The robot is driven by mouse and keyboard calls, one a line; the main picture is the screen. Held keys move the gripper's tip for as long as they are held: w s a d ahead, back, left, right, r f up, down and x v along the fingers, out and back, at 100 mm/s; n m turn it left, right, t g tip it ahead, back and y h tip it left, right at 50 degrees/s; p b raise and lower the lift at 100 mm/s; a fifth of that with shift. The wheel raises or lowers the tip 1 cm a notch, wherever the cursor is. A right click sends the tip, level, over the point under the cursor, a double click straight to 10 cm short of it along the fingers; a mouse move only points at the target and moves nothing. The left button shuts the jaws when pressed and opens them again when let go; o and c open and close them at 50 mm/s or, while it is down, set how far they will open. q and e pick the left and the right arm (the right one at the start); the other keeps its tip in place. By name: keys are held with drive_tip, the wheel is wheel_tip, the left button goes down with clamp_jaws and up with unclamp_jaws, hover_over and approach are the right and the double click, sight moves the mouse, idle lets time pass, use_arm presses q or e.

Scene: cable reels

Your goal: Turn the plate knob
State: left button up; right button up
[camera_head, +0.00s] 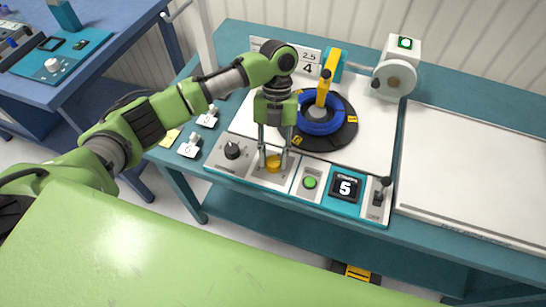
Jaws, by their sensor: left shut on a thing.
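My left gripper (272,158) points straight down over the front control panel (252,172) of the cable reel machine. Its two fingers are shut on a yellow knob (274,165), one on each side of it. A black knob (232,149) sits on the panel to the left of the gripper, untouched. Which of them is called the plate knob is not readable. Behind the gripper, a black round plate (345,132) carries a coil of blue cable (322,128). My right gripper is not in view.
A green button (310,182), a display reading 5 (345,188) and a black-handled lever (379,193) are right of the gripper. A yellow arm (326,80) stands over the coil. Tagged weights (189,148) sit at left. A bare white board (475,170) lies right.

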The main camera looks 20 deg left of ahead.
use_arm(q)
drive_tip(key=m+y, duration=0.1)
drive_tip(key=m, duration=0.3)
drive_tip(key=shift+d+m+y+b, duration=0.15)
drive_tip(key=shift+m+y+b, duration=0.15)
drive_tip(key=shift+y+b, duration=0.1)
drive_tip(key=shift+s+d+m+y, duration=0.1)
drive_tip(key=shift+m+y, duration=0.6)
drive_tip(key=shift+m, duration=1.2)
drive_tip(key=shift+t, duration=0.3)
drive_tip(key=o, duration=1.1)
